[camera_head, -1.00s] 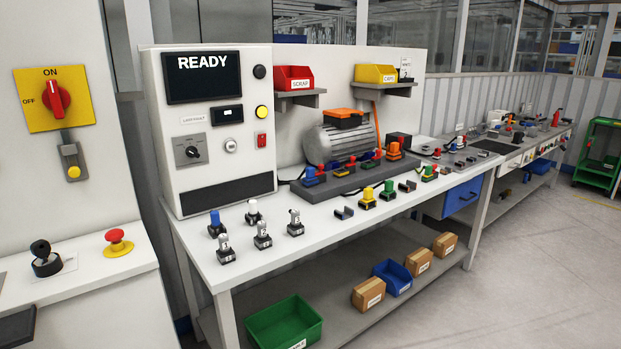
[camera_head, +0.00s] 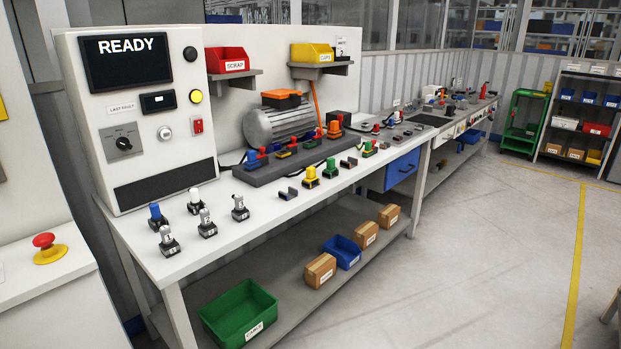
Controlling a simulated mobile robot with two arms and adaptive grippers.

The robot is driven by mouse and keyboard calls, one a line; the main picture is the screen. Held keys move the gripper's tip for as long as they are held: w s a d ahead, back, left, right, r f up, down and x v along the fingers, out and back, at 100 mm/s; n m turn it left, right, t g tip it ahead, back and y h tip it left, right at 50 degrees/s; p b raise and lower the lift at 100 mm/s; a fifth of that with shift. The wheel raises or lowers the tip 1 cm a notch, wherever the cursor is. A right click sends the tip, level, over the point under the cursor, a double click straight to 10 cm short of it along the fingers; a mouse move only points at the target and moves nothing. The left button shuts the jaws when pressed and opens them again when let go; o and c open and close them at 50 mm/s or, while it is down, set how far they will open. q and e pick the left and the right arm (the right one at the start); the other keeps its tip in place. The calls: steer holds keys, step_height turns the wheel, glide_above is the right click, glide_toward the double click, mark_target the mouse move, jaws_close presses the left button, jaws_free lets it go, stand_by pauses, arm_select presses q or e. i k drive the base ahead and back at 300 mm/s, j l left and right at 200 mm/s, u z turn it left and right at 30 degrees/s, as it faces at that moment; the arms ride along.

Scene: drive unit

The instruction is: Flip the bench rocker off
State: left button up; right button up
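A white test cabinet (camera_head: 142,150) stands at the left end of the bench, its screen (camera_head: 126,62) reading READY. Another small black rocker-like window (camera_head: 158,102) sits left of the yellow button. A black rotary knob (camera_head: 123,143) is on a grey plate at lower left. Neither of my grippers is in view.
The white bench top (camera_head: 270,207) holds several small numbered parts, coloured connectors and a grey motor (camera_head: 278,122). A red emergency button (camera_head: 46,246) is on a panel at left. A green bin (camera_head: 238,312) sits on the lower shelf. Open floor lies at right.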

mark_target(198, 125)
steer(key=i+l+u, duration=0.1)
steer(key=u, duration=0.6)
steer(key=i+l+u, duration=0.15)
steer(key=l+u, duration=0.15)
steer(key=i+l+u, duration=0.1)
steer(key=l+u, duration=0.55)
steer(key=l, duration=0.2)
steer(key=l+u, duration=0.35)
steer(key=l, duration=2.5)
steer(key=i+l, duration=0.15)
steer(key=i, duration=0.2)
steer(key=i+l, duration=0.1)
steer(key=i, duration=0.2)
steer(key=k, duration=0.6)
